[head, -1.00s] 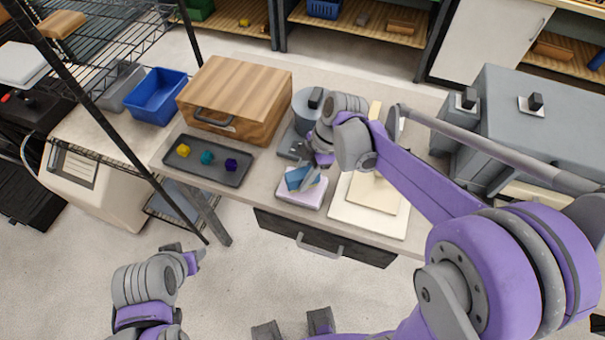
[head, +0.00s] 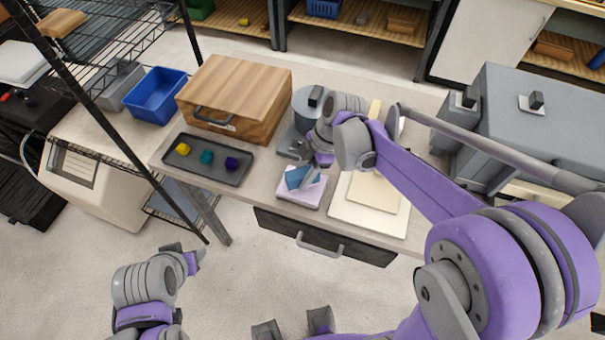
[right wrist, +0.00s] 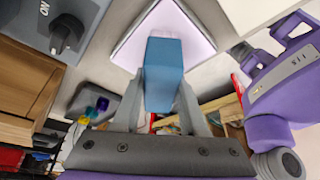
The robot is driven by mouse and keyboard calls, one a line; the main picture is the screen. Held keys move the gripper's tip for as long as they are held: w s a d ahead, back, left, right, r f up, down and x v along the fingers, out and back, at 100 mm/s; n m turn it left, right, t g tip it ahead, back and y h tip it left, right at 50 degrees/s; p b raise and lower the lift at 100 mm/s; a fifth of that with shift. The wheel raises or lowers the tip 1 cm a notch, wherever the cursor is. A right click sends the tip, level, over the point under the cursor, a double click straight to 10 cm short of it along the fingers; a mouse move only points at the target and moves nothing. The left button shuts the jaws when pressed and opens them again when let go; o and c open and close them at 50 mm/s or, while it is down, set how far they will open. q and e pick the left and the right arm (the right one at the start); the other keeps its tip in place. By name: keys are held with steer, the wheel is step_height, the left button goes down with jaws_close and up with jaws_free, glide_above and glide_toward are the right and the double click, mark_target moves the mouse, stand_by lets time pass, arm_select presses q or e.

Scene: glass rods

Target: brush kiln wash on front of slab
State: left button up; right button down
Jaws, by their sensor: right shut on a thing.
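My right gripper (head: 314,176) is shut on a blue block-like tool (head: 297,178), which also shows between the fingers in the right wrist view (right wrist: 164,72). The tool is held over a pale lilac square pad (head: 303,197). In the right wrist view the pad (right wrist: 185,40) is beyond the tool's end; I cannot tell whether they touch. The cream slab (head: 372,196) lies on a larger pale board (head: 345,212) to the right, partly hidden by my right arm. My left gripper (head: 187,252) is low in front of the table, away from these things; its finger gap is unclear.
A dark tray (head: 208,174) with yellow, teal and purple pieces lies left of the pad. A wooden box (head: 255,85), a blue bin (head: 155,100) and a grey device (head: 303,106) stand behind. A large grey unit (head: 540,115) stands at right.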

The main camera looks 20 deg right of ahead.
mark_target(294, 176)
stand_by(0.3)
steer(key=shift+r+p, duration=1.9)
steer(key=shift+r, duration=1.6)
arm_select(q)
steer(key=r, duration=0.1)
steer(key=w+r, duration=0.1)
steer(key=r, duration=0.1)
steer(key=w+r, duration=0.1)
steer(key=r, duration=0.1)
steer(key=shift+w+r, duration=0.15)
arm_select(e)
steer(key=shift+f, duration=0.1)
